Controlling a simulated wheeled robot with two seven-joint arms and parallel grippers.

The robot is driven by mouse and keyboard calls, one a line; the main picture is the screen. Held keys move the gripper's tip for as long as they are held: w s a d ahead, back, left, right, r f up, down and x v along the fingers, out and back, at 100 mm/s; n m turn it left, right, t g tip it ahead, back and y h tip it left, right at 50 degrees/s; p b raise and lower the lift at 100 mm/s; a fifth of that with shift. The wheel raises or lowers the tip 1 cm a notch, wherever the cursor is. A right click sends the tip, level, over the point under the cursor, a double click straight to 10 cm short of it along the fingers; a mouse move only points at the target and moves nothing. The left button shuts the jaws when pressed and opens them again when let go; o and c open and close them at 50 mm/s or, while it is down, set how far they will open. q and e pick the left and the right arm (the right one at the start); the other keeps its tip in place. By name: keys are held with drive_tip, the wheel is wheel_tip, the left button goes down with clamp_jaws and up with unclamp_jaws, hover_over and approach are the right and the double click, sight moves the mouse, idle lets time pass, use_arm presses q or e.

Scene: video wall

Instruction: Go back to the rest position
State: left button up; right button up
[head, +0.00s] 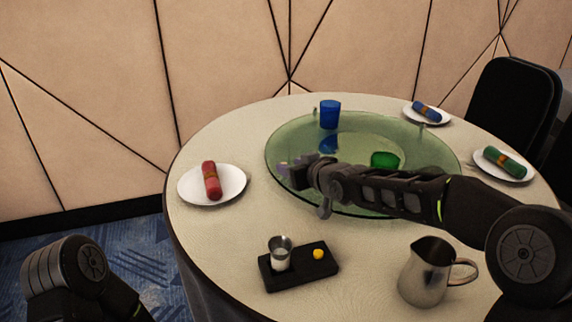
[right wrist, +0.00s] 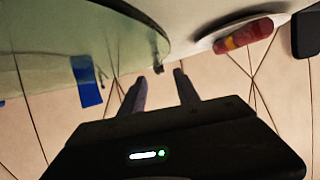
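My right arm reaches in from the right over the round table (head: 225,245). Its gripper (head: 304,180) is above the left part of the green glass turntable (head: 280,150). In the right wrist view the two fingers of the right gripper (right wrist: 163,88) stand apart with nothing between them. My left arm shows only as a dark link at the bottom left of the head view; the left gripper is out of view.
On the turntable are a blue cup (head: 330,114) and a green item (head: 385,160). Around it are a plate with a red rolled napkin (head: 211,180), blue (head: 427,112) and green napkins (head: 504,163), a black tray (head: 300,275) with a metal cup (head: 281,253), and a metal pitcher (head: 428,272).

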drive_tip(key=shift+v, duration=1.35)
drive_tip(key=shift+r, duration=0.1)
